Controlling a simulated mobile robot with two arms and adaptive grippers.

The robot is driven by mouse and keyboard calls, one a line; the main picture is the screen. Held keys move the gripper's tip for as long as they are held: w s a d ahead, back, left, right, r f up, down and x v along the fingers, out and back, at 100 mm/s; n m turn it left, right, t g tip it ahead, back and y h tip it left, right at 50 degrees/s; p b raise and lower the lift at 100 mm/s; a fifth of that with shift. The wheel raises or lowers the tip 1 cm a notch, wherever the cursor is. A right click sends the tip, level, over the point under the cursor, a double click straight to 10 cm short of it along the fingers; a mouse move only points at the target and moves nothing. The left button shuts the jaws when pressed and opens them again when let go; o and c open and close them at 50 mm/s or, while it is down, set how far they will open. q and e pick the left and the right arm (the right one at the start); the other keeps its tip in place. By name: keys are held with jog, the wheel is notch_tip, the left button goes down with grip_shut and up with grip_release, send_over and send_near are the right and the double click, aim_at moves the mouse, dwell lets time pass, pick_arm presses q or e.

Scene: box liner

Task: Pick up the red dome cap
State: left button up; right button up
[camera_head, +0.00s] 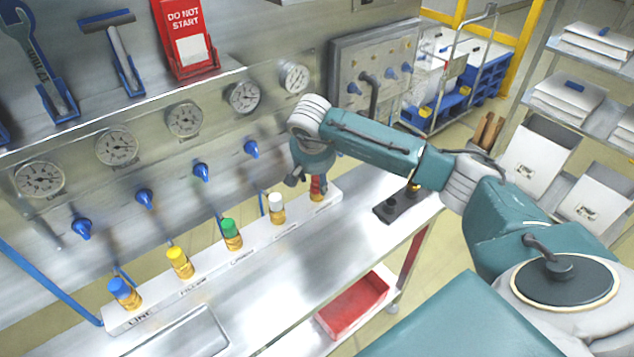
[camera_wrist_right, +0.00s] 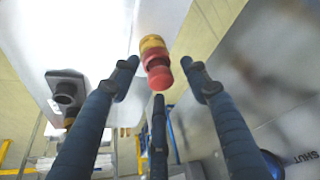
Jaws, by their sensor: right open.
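The red dome cap (camera_head: 317,184) sits on a yellow fitting at the right end of the white rail, partly hidden behind my right gripper (camera_head: 302,178). In the right wrist view the red cap (camera_wrist_right: 158,75) with its yellow base (camera_wrist_right: 152,43) shows between and just beyond the fingertips. My right gripper (camera_wrist_right: 160,82) is open and empty, its fingers spread on either side of the cap. I cannot tell if any finger touches it. My left gripper is not in view.
The white rail (camera_head: 205,284) also carries capped fittings: white (camera_head: 276,202), green (camera_head: 230,227), yellow (camera_head: 178,254) and blue (camera_head: 119,287). Blue valves and gauges line the panel behind. A black fixture (camera_head: 400,206) stands right of the rail. A red tray (camera_head: 354,303) lies below.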

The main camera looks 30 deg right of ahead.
jog(key=shift+c, duration=0.8)
jog(key=c, duration=0.8)
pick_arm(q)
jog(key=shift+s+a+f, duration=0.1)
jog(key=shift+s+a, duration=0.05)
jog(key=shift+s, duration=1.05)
pick_arm(e)
jog(key=shift+c, duration=0.2)
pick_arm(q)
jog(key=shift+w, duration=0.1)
